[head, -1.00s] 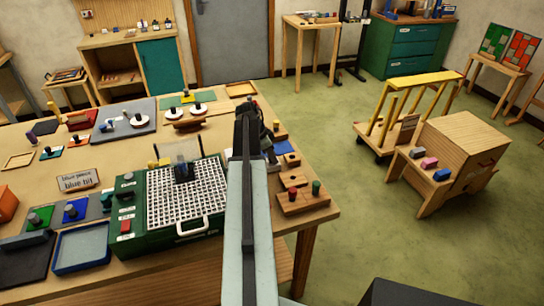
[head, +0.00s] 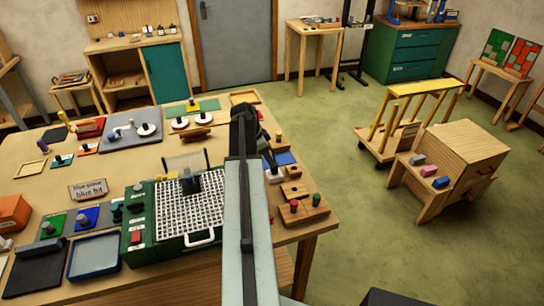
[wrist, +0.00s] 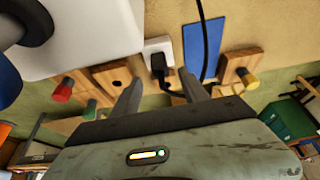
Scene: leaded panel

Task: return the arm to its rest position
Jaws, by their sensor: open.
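My arm reaches forward over the right part of the workbench (head: 150,160) in the head view. My gripper (wrist: 160,95) shows in the wrist view with its two dark fingers apart and nothing between them. In the head view the fingers are hard to make out at the dark end of the arm. Beyond the fingers in the wrist view are a white socket block (wrist: 157,48) with a black plug and cord, and a blue strip (wrist: 205,45).
A green machine with a white grid top (head: 190,205) stands left of my arm. A wooden block with red and green pegs (head: 303,208) lies at the bench's right edge. Open floor (head: 350,230) lies to the right, with a yellow-topped cart (head: 425,85) and wooden box (head: 465,150) beyond.

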